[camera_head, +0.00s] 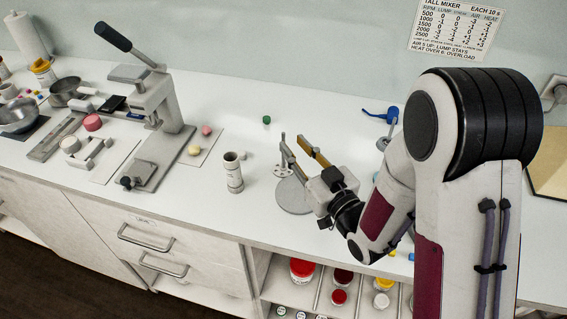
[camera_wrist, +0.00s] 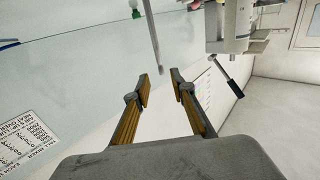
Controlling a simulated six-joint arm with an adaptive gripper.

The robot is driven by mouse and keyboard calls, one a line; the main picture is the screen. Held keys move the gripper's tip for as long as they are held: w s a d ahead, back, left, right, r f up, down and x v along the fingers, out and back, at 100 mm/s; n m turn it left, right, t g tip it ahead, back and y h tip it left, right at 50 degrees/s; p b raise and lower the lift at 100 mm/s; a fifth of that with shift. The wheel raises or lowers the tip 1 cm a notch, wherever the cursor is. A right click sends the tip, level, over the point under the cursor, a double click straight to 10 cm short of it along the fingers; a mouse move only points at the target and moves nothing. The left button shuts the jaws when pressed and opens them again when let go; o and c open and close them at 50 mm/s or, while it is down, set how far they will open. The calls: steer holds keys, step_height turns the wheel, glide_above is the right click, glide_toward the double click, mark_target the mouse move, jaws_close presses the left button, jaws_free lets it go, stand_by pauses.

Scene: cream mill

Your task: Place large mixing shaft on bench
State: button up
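A thin grey rod (camera_head: 283,140), which looks like the mixing shaft, stands roughly upright just past my gripper's fingertips in the head view. A small pale disc with holes (camera_head: 282,171) is at its lower end, by a round grey plate (camera_head: 293,197). My gripper (camera_head: 291,143) is open above the bench. In the wrist view the fingers of my gripper (camera_wrist: 163,88) are spread with a clear gap. The rod (camera_wrist: 153,38) appears beyond the gap, its end near the fingertips and apart from them. My fingers partly hide the shaft in the head view.
A white cylinder (camera_head: 233,172) stands left of the plate. A lever press (camera_head: 165,120) stands further left, with bowls (camera_head: 68,91) beyond. A small green item (camera_head: 267,119) lies behind. The white bench (camera_head: 325,110) is clear behind my gripper.

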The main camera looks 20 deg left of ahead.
mark_target(284, 133)
steer(key=shift+w+a, duration=0.15)
steer(key=shift+a, duration=0.05)
steer(key=shift+w, duration=0.1)
steer(key=shift+x, duration=2.55)
steer(key=shift+a, duration=0.1)
jaws_close()
